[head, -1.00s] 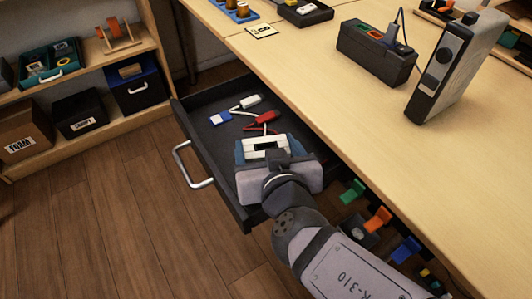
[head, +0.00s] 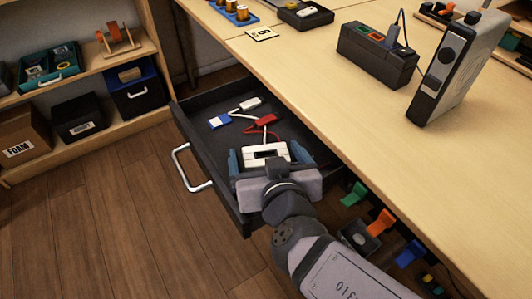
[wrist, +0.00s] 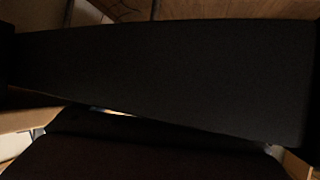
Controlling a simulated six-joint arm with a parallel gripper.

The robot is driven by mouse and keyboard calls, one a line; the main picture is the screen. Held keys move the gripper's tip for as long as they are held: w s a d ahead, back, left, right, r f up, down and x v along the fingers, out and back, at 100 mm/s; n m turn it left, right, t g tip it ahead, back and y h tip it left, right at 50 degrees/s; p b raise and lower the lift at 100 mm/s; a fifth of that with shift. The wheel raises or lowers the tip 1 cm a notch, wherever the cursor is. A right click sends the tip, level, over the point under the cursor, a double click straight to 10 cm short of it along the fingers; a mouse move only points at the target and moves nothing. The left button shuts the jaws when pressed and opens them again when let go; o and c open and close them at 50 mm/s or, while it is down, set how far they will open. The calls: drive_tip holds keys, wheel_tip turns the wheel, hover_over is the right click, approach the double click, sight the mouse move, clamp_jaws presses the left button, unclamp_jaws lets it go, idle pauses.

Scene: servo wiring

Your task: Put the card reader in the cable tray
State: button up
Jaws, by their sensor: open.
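An open dark drawer (head: 205,190) under the bench holds several small electronic parts. My gripper (head: 265,153) is open and reaches low into its near end, its blue fingers apart. A white box with a dark slot (head: 251,161) shows between the fingers; I cannot tell whether they touch it. It may be the card reader. Beyond it lie a red part (head: 266,119) with a cable, a blue-and-white plug (head: 219,122) and a white plug (head: 250,103). I cannot tell which thing is the cable tray. The wrist view is mostly filled by dark surfaces.
The bench top (head: 300,60) overhangs the drawer's right side. A black power strip (head: 378,55) and a grey upright device (head: 455,65) stand on it. Coloured clips (head: 381,222) hang below the bench edge near my arm. Shelves (head: 80,135) stand at left.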

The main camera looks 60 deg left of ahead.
drive_tip(key=shift+r, duration=0.1)
drive_tip(key=shift+r+p, duration=0.2)
drive_tip(key=shift+p, duration=0.3)
drive_tip(key=p+v, duration=0.1)
drive_tip(key=v, duration=0.5)
drive_tip(key=shift+s+d, duration=0.1)
drive_tip(key=shift+d, duration=0.05)
drive_tip(key=shift+s+d+r+p, duration=0.15)
drive_tip(key=shift+d+p, duration=0.15)
drive_tip(key=shift+d, duration=0.2)
